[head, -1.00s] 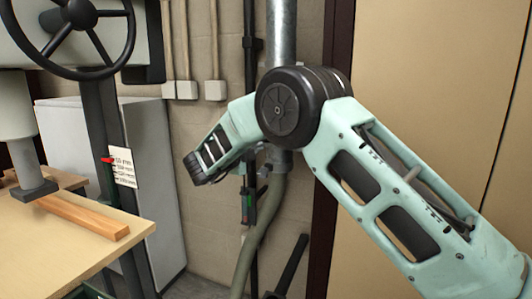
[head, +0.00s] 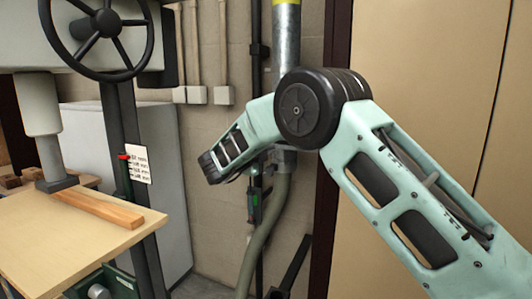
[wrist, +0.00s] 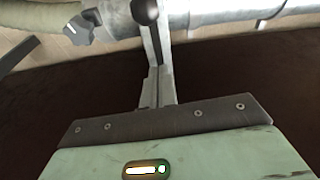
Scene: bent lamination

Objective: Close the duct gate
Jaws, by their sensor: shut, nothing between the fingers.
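The metal duct (head: 286,55) runs down the wall in the head view, behind my arm, into a flexible hose (head: 265,235). In the wrist view the duct (wrist: 215,14) crosses the top, with a clamp fitting (wrist: 82,27) and the hose at left. A black knob (wrist: 145,10) shows at the top, overlapping the duct near my fingertips; it looks like the gate's handle, but I cannot tell whether they touch. My gripper (wrist: 157,60) is shut and empty, its fingers pointing at the duct. The gate plate is not clearly seen; my arm hides that stretch in the head view.
A workbench (head: 75,250) with a wooden strip (head: 98,208) and a machine with a black handwheel (head: 105,22) stand at left. A pale cabinet (head: 165,170) is behind. Conduit boxes (head: 188,95) are on the wall. Tan panels (head: 420,60) stand at right.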

